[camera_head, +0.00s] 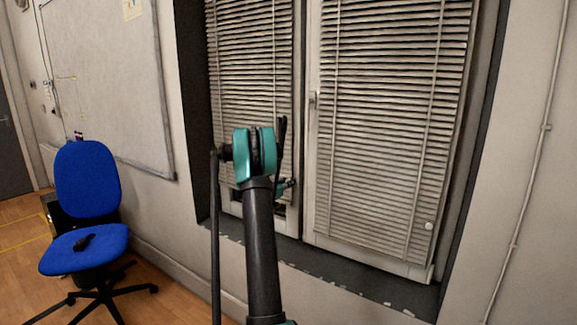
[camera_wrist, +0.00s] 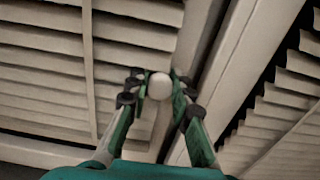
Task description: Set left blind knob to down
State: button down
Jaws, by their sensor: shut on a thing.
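The left blind (camera_head: 250,70) covers the left window pane, its slats showing dark gaps. A round white knob (camera_wrist: 160,86) shows in the wrist view, in front of the slats beside the window frame. My gripper (camera_wrist: 158,92) has its two fingers on either side of this knob and is shut on it. In the head view my gripper (camera_head: 284,186) is at the lower right part of the left blind, mostly behind my arm, and the knob is hidden there.
The right blind (camera_head: 385,120) has its own white knob (camera_head: 429,226) low on its right side. A window handle (camera_head: 312,98) sits on the middle frame. A dark sill (camera_head: 340,278) runs below. A blue chair (camera_head: 88,185) with a dark object on its seat stands left, near a whiteboard (camera_head: 105,80).

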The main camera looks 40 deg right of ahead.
aim_at(292, 187)
jog(key=shift+f, duration=2.2)
jog(key=shift+s, duration=0.1)
jog(key=c, duration=1.3)
grip_release()
jog(key=shift+c, duration=0.2)
jog(key=shift+a, duration=0.1)
jog(key=v, duration=1.1)
jog(key=shift+a, duration=0.4)
jog(key=shift+s, duration=0.1)
